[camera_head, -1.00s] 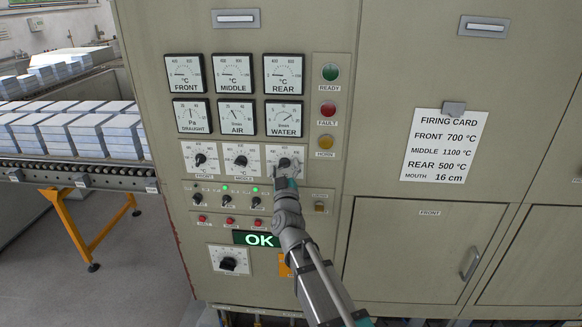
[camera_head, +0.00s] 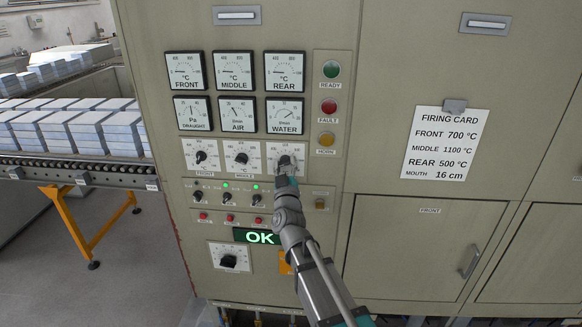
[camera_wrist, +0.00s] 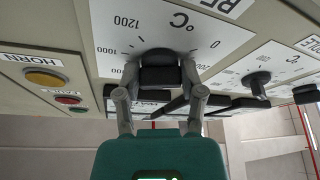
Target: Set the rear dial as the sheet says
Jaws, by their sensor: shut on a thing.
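The rear dial (camera_head: 284,161) is a black knob on a white scale plate, the rightmost of three dials in a row on the beige panel. In the wrist view its scale plate (camera_wrist: 190,30) shows 0, 1000 and 1200 with °C, upside down. My gripper (camera_wrist: 162,98) is shut on the rear dial's black knob (camera_wrist: 160,75), one finger on each side. The pointer's exact setting is hidden. The firing card (camera_head: 445,143) hangs at the right and reads FRONT 700 °C, MIDDLE 1100 °C, REAR 500 °C, MOUTH 16 cm.
The middle dial (camera_head: 241,159) and front dial (camera_head: 201,158) sit to the left. Gauges are above. Ready, fault and horn buttons (camera_head: 326,139) are close at the right. Toggle switches and an OK display (camera_head: 258,237) are below.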

